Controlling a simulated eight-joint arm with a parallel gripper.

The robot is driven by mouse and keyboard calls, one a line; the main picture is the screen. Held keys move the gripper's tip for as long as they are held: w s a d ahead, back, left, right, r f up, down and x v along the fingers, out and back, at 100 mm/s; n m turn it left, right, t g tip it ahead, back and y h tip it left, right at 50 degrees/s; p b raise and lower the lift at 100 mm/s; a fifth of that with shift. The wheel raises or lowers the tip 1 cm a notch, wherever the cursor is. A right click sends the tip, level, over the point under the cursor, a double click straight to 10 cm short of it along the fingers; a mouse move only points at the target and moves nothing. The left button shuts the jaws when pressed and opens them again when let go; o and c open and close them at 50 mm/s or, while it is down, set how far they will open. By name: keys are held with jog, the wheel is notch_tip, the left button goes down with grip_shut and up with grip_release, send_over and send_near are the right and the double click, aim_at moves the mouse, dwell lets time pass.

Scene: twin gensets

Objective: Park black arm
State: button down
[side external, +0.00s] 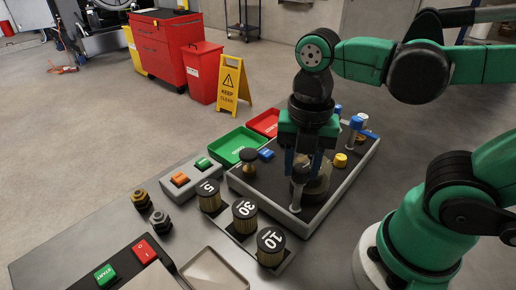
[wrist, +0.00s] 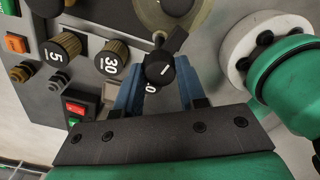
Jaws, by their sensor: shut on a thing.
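The black arm (wrist: 175,42) shows in the wrist view as a short dark bar with a round knob end marked by a white line. It reaches over a round beige disc (wrist: 186,16). My gripper (wrist: 158,88) is shut on its knob end, with a blue finger on each side. In the side view my gripper (side external: 303,168) points down over the grey-edged panel box, and the black arm (side external: 301,174) shows partly between the fingers above the beige disc (side external: 318,184). The fingers hide much of the arm, and its exact angle is hard to tell.
Dials marked 5 (side external: 209,196), 30 (side external: 245,214) and 10 (side external: 270,245) stand in front. A dark mushroom knob (side external: 248,158), a yellow knob (side external: 340,160) and a blue-topped lever (side external: 355,130) stand close around my gripper. Green (side external: 238,146) and red (side external: 264,123) trays lie behind.

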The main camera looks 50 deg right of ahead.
aim_at(302, 168)
jog(key=m, duration=1.1)
jog(key=shift+m, duration=2.1)
jog(key=c, duration=0.5)
grip_release()
jog(key=shift+r, duration=0.1)
jog(key=shift+r, duration=2.75)
